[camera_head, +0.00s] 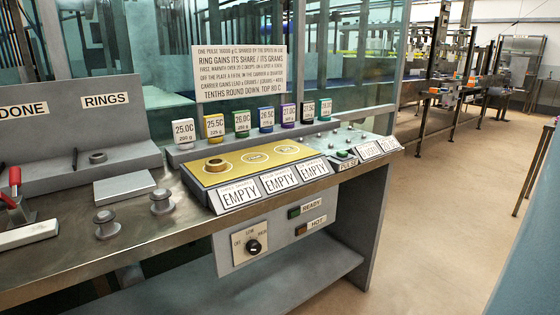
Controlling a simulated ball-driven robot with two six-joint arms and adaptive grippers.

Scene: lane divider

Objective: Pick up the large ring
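A dark grey ring (97,157) sits on the ledge below the RINGS sign (105,100); I cannot tell whether a peg runs through it. A brass-coloured ring (215,165) lies on the left marked spot of the yellow plate (285,148) and looks wider than the grey one. No label tells which is the large ring. Two grey spool-shaped pieces (106,224) (161,201) stand on the steel bench, apart from each other. Neither of my grippers is in view.
A red-handled tool (14,182) and pale block (28,234) are at the bench's left. A grey plate (124,188) lies mid-bench. Panels reading EMPTY (240,193) front the yellow plate. Several coloured blocks (242,122) stand behind. A knob (253,246) is below. Floor at right is open.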

